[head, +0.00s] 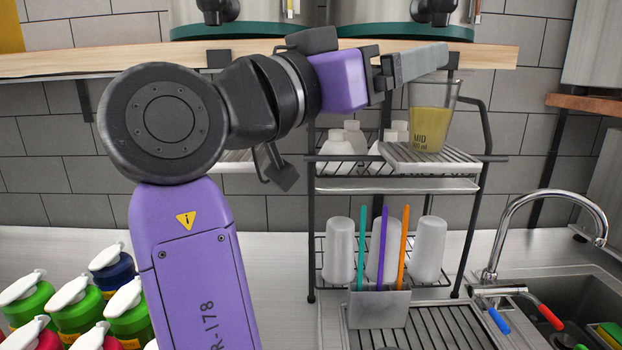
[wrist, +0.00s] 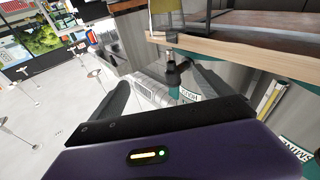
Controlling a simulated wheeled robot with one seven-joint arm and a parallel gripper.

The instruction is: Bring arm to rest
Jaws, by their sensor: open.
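My purple arm stands in the left half of the head view, bent at a large dark joint. My gripper (head: 428,64) points right, its grey fingers level with the front of the wooden shelf. In the wrist view the two dark fingers of my gripper (wrist: 162,88) are spread apart, with nothing visible held between them. A clear cup of yellow liquid (head: 430,125) stands upright on the upper tier of the rack, just below the fingertips in the head view. Whether the fingers touch its rim is unclear.
The wooden shelf (head: 490,55) bears large metal containers above my gripper. The wire rack (head: 400,184) holds white cups (head: 427,250) and coloured straws (head: 383,235). A sink with a faucet (head: 545,200) lies right. Pump bottles (head: 75,308) stand lower left.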

